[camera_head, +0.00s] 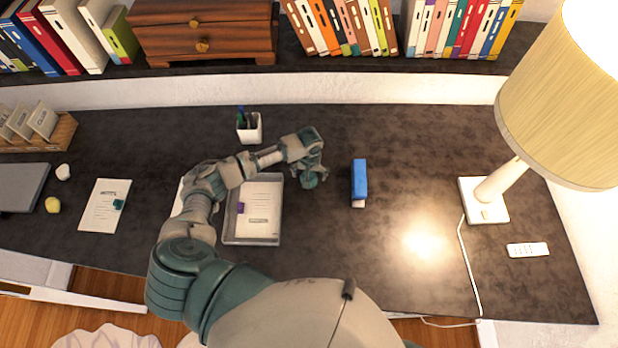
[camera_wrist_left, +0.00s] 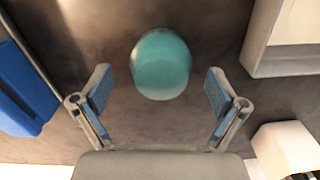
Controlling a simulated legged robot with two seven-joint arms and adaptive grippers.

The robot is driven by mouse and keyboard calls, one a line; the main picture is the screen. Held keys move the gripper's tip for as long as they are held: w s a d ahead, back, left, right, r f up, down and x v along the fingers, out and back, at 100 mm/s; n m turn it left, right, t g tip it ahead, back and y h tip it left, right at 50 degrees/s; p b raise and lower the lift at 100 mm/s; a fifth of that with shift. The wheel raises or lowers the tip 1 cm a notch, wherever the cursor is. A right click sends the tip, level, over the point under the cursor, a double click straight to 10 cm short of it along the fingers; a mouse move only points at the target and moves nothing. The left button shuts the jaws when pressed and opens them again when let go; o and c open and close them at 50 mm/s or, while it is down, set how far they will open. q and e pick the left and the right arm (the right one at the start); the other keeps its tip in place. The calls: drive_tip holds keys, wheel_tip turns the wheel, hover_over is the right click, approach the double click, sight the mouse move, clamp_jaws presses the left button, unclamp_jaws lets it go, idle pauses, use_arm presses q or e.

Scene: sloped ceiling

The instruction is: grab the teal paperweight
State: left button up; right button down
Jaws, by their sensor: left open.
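The teal paperweight (camera_wrist_left: 160,63) is a smooth round dome on the dark desk in the left wrist view. In the head view it (camera_head: 309,180) shows just below my left gripper (camera_head: 314,165), between a grey tray and a blue item, and is partly covered by the hand. My left gripper also shows in the wrist view (camera_wrist_left: 158,92), with its two fingers spread wide and nothing between the pads. The paperweight lies just beyond the fingertips, roughly centred between them, with no visible contact. My right gripper is not in view.
The grey tray (camera_head: 230,240) with a paper lies left of the paperweight. A blue item (camera_head: 359,180) stands to its right. A white pen cup (camera_head: 249,134) is behind. A lamp (camera_head: 484,198) and remote (camera_head: 528,250) are far right. The desk between blue item and lamp is clear.

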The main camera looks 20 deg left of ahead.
use_arm(q)
drive_tip(key=shift+f, duration=0.75)
drive_tip(key=shift+a, duration=0.15)
drive_tip(key=c, duration=1.5)
drive_tip(key=shift+c, duration=0.5)
drive_tip(key=shift+r, duration=0.15)
